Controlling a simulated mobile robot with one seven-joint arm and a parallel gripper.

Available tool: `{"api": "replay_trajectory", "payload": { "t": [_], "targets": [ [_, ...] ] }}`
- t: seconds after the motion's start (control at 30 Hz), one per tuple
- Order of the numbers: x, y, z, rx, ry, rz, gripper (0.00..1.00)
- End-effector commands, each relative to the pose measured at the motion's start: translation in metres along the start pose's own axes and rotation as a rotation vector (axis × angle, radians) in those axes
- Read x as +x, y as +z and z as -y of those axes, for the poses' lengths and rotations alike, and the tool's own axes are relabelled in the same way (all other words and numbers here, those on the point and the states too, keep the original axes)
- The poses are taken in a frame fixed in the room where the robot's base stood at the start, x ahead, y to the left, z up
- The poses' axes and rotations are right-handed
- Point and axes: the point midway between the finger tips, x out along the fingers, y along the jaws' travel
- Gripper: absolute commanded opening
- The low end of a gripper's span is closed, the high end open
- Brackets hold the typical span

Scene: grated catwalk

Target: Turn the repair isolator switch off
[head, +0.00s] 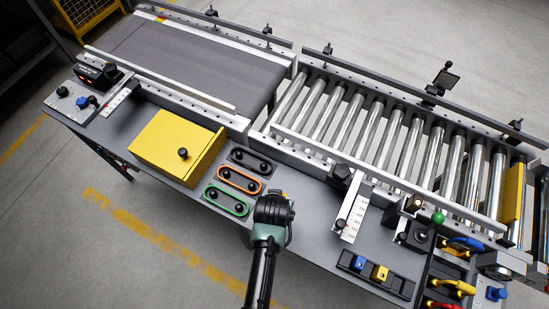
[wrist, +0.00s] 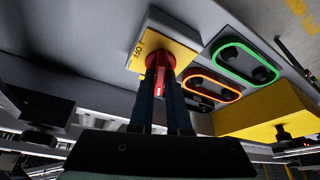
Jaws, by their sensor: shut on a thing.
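The isolator switch is a red knob (wrist: 157,68) on a yellow plate (wrist: 182,54) with dark lettering, of which "OFF" can be read, in the wrist view. My gripper (wrist: 161,84) is shut on the red knob, with one finger on each side. The fingers hide part of the knob. In the head view my gripper (head: 276,203) reaches down to the bench right of the belt loops and covers nearly all of the switch. Which position the knob points to is hard to tell.
Green (head: 227,201), orange (head: 240,180) and black (head: 251,161) belt loops lie just left of my gripper. A yellow box (head: 165,143) with a black knob stands farther left. A roller conveyor (head: 390,130) runs behind. A rail with blue and yellow blocks (head: 375,274) lies to the right.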

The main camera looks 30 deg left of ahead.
Motion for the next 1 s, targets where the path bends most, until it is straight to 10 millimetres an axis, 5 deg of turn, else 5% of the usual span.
{"api": "replay_trajectory", "payload": {
  "t": [1.0],
  "targets": [
    [0.0028,-0.0034,-0.0057,-0.867,-0.358,-0.001,0.00]
  ]
}}
